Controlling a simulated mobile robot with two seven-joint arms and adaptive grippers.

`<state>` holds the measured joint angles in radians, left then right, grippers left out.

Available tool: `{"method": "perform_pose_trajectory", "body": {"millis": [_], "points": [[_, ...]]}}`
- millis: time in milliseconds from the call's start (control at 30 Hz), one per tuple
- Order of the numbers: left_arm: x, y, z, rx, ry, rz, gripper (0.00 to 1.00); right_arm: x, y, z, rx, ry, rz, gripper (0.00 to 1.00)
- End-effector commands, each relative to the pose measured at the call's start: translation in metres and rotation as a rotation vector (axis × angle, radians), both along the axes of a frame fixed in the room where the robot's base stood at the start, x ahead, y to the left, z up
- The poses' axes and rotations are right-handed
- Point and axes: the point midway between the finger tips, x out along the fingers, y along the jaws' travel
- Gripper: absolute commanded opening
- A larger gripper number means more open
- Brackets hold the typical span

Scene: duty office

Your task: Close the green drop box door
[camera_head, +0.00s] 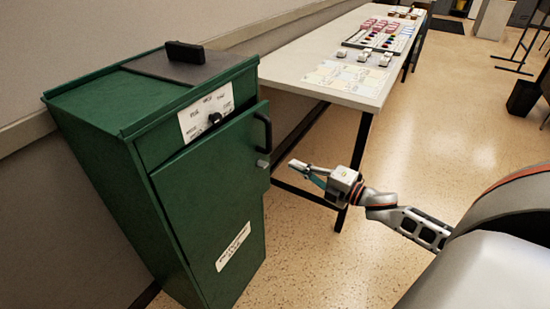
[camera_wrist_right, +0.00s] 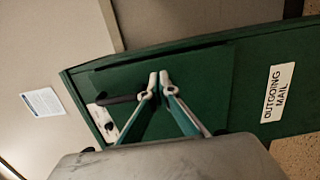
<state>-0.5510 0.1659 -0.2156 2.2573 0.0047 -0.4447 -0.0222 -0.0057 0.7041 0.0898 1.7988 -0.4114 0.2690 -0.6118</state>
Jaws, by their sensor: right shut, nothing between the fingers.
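The green drop box (camera_head: 95,165) stands at the left in the head view. Its front door (camera_head: 205,205) looks slightly ajar, with its right edge standing out from the cabinet. The door has a black handle (camera_head: 265,130) at its upper right and a small grey latch piece (camera_head: 262,163) below. My right gripper (camera_head: 294,164) is shut and empty, just right of the door's edge and apart from it in the head view. In the right wrist view the closed fingertips (camera_wrist_right: 159,77) show in front of the green door (camera_wrist_right: 205,85). My left gripper is out of view.
A long white table (camera_head: 325,85) with cards, stamps and trays runs back behind the box on the right. Its black leg (camera_head: 357,160) stands behind my right gripper. The wall is close on the box's left. The speckled floor (camera_head: 330,270) in front is clear.

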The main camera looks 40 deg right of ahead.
Motion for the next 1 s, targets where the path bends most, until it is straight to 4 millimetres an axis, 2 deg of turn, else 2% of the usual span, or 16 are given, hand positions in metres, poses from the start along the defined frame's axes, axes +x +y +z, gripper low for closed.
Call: {"method": "perform_pose_trajectory", "body": {"millis": [200, 500, 700, 1000], "points": [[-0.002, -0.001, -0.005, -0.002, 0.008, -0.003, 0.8, 0.034, 0.009, -0.002, 0.0, 0.001, 0.0, 0.0], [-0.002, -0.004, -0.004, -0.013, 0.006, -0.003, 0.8, 0.065, 0.019, -0.002, 0.0, 0.002, 0.0, 0.0], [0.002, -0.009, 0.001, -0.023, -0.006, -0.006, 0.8, 0.073, 0.021, -0.001, 0.0, 0.002, 0.001, 0.0], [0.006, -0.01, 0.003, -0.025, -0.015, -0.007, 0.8, 0.073, 0.021, -0.001, 0.001, 0.001, 0.0, 0.0]]}}
